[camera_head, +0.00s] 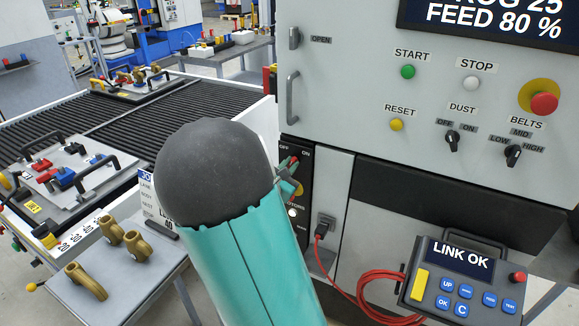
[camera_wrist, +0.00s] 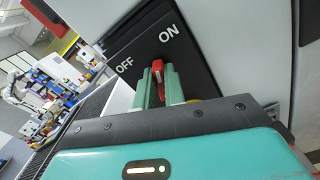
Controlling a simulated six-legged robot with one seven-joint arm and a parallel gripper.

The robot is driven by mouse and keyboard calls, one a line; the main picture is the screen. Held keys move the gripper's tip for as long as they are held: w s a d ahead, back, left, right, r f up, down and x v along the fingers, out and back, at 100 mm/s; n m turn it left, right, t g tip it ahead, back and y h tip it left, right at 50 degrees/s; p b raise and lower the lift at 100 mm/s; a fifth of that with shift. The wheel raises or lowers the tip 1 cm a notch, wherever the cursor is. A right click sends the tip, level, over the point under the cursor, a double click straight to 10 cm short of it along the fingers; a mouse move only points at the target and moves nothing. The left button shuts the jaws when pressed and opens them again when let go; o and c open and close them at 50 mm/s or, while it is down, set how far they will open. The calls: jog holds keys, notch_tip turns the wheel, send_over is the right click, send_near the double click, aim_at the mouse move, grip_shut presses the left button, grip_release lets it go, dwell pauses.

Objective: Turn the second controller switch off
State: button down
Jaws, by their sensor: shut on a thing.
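The black controller panel (camera_head: 305,172) carries OFF and ON labels above a red switch (camera_head: 293,162). My gripper (camera_head: 289,178) is at this switch, partly hidden behind my own arm. In the wrist view, the red switch (camera_wrist: 157,70) stands between the two green fingers of my gripper (camera_wrist: 159,82), which are shut on it. The OFF label lies to the left of the switch and the ON label to its upper right. The fingers hide the lower part of the switch, so I cannot tell its exact setting.
The machine front (camera_head: 370,85) has buttons and knobs to the right of the panel. A pendant (camera_head: 465,282) with a red cable (camera_head: 375,285) hangs below. A side table (camera_head: 130,285) with brass clamps and a ribbed conveyor (camera_head: 130,130) are at left.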

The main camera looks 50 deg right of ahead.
jog(key=n, duration=0.5)
jog(key=shift+w+a, duration=0.1)
jog(key=shift+w, duration=0.1)
jog(key=n, duration=0.5)
jog(key=shift+w+f, duration=0.1)
jog(key=shift+w, duration=0.05)
jog(key=shift+a+n, duration=0.1)
jog(key=shift+n, duration=0.2)
jog(key=c, duration=1.5)
grip_release()
jog(key=v, duration=1.3)
jog(key=shift+a, duration=0.35)
